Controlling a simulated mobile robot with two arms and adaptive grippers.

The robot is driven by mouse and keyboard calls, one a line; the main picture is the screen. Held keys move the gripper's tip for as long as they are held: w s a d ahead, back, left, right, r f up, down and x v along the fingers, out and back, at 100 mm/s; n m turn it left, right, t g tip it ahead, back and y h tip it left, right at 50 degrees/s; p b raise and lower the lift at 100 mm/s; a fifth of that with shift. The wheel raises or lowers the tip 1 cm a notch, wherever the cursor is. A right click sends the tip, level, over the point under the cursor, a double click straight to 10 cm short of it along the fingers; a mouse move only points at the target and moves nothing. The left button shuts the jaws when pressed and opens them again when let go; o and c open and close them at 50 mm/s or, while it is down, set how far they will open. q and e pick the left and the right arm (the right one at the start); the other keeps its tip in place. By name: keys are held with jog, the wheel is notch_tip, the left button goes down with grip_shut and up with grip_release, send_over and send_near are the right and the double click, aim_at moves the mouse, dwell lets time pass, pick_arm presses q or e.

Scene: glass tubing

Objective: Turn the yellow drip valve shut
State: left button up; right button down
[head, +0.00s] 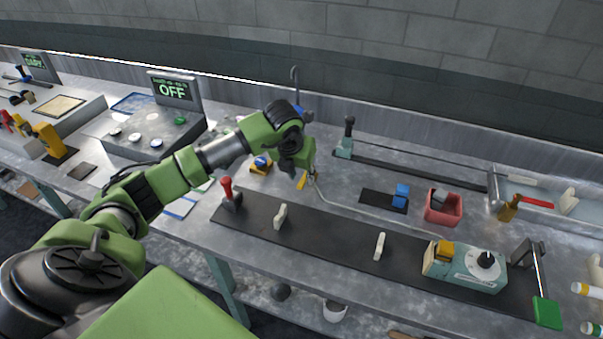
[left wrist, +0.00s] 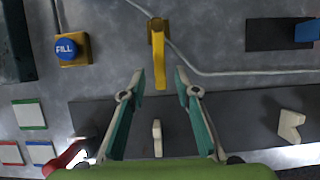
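The yellow drip valve (left wrist: 158,50) shows at the top middle of the left wrist view. Its long yellow handle points down the picture, from a yellow base on a thin grey tube. In the head view part of the yellow handle (head: 302,181) shows just below my left wrist, and the rest is hidden behind it. My left gripper (left wrist: 159,76) is open, with its teal and white fingers apart. The handle's end appears between the fingertips, with a gap on both sides; I cannot tell the height difference. In the head view its fingers are mostly hidden. My right gripper is not in view.
A blue FILL button on a yellow box (left wrist: 67,47) stands left of the valve. A red-handled clamp (head: 230,195) and a pale post (head: 281,216) stand on the black strip in front. A blue block (head: 401,195) and red bin (head: 443,206) lie to the right.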

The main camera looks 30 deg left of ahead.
pick_arm(q)
jog(key=shift+x, duration=0.8)
grip_shut()
